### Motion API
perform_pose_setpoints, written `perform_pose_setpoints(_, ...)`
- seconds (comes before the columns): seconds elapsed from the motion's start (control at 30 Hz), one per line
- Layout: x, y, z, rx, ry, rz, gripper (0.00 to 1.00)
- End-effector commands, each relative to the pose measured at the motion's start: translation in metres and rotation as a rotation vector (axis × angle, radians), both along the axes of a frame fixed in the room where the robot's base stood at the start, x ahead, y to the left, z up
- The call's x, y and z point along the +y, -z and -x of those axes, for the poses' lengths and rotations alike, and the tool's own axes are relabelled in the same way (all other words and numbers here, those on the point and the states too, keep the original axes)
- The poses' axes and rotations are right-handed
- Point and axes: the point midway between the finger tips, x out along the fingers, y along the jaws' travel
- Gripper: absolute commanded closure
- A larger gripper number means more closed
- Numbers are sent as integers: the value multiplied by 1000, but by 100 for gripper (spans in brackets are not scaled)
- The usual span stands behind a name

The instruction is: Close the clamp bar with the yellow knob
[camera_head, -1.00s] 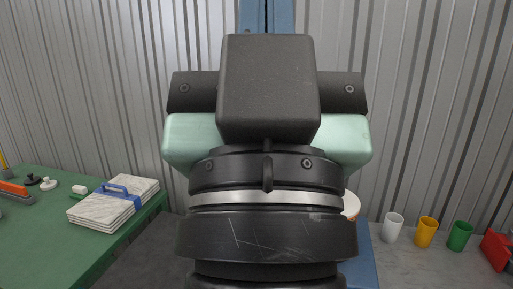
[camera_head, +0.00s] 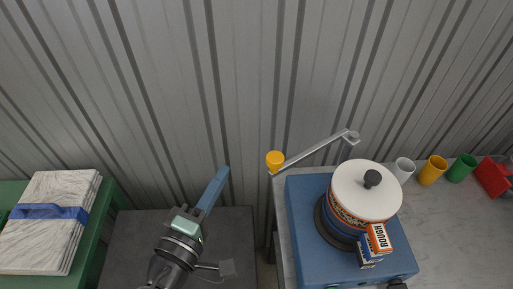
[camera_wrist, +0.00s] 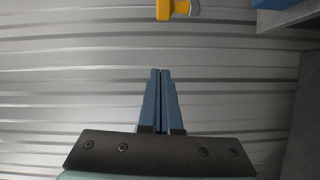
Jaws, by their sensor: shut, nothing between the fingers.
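The clamp bar (camera_head: 315,152) is a thin grey bar running from a post at the back of the blue machine (camera_head: 306,225) out to the left. Its yellow knob (camera_head: 275,160) is at the bar's left end, near the machine's back left corner. The bar lies behind the white round lid (camera_head: 352,190), not across it. My gripper (camera_head: 224,170) has long blue fingers, pressed together and empty, to the left of the knob and apart from it. In the wrist view the fingertips (camera_wrist: 160,72) point toward the yellow knob (camera_wrist: 178,9), which is partly cut off at the top edge.
White, yellow (camera_head: 432,170) and green cups and a red object stand at the right. A green table (camera_head: 108,215) with stacked marble-like slabs (camera_head: 55,240) is at the left. The corrugated wall (camera_head: 150,90) is close behind.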

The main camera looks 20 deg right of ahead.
Motion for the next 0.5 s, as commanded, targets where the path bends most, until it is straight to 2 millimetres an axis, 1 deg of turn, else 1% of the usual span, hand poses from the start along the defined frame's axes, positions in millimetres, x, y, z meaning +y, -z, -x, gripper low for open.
perform_pose_setpoints(0.03, 1, 5, 5, 24, 7, 38, 100)
perform_pose_setpoints(0.1, 1, 8, 8, 40, 15, 71, 100)
perform_pose_setpoints(0.2, -3, 9, 5, 46, 19, 88, 100)
perform_pose_setpoints(0.27, -8, 7, -1, 44, 21, 89, 100)
perform_pose_setpoints(0.37, -19, 6, -15, 43, 22, 86, 100)
perform_pose_setpoints(0.5, -37, 5, -40, 42, 22, 85, 100)
